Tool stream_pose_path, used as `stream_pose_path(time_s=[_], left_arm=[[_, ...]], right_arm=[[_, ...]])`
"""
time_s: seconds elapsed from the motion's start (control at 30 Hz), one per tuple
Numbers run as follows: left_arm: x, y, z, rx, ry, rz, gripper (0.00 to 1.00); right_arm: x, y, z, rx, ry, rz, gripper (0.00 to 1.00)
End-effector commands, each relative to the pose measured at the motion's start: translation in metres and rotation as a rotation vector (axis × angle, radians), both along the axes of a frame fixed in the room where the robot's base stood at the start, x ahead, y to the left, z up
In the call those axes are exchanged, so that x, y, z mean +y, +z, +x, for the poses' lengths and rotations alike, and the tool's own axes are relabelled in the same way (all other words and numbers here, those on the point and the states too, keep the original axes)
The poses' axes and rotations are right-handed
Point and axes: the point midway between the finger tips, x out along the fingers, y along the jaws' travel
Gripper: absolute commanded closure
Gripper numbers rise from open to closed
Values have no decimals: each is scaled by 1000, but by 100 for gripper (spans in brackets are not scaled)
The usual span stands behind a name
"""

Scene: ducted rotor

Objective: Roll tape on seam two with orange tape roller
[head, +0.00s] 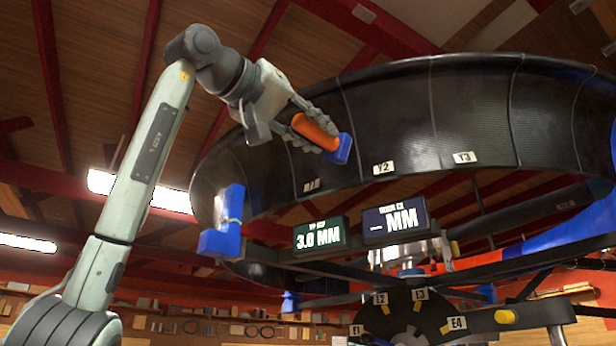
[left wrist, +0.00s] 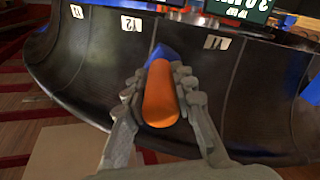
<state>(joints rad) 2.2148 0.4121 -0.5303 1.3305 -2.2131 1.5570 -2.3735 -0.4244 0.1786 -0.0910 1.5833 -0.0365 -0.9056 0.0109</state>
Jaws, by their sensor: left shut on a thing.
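My left gripper (head: 320,130) is shut on the orange tape roller, holding its orange handle (head: 313,131) between the fingers. The roller's blue head (head: 342,149) points toward the inner wall of the large black duct ring (head: 400,110). Whether it touches the wall is hard to tell. The left wrist view shows the orange handle (left wrist: 160,98) between both fingers and the blue head (left wrist: 161,54) beyond it. Thin seam lines run down the wall. A Y2 label (head: 383,168) sits at the lower rim, right of the roller. My right gripper is out of view.
A Y3 label (head: 464,157) is farther right. Below the ring are a green display reading 3.0 MM (head: 320,234), a dark display (head: 394,219) and a hub with E labels (head: 410,312). A blue bracket (head: 226,225) is on the ring's left side.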

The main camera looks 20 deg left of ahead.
Motion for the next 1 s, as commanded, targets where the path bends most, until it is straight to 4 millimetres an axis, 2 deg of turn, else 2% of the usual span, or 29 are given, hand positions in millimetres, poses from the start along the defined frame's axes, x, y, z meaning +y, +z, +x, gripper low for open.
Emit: stream_pose_path(time_s=[0.13,0.43,0.73,1.0], left_arm=[[-14,0,-2,-3,0,1,100],[-26,0,-3,-3,-1,0,100],[-51,0,-3,-3,-1,0,100],[-54,7,-5,-2,1,-2,100]], right_arm=[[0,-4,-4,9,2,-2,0],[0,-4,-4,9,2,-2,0],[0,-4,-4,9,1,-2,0],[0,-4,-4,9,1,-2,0]])
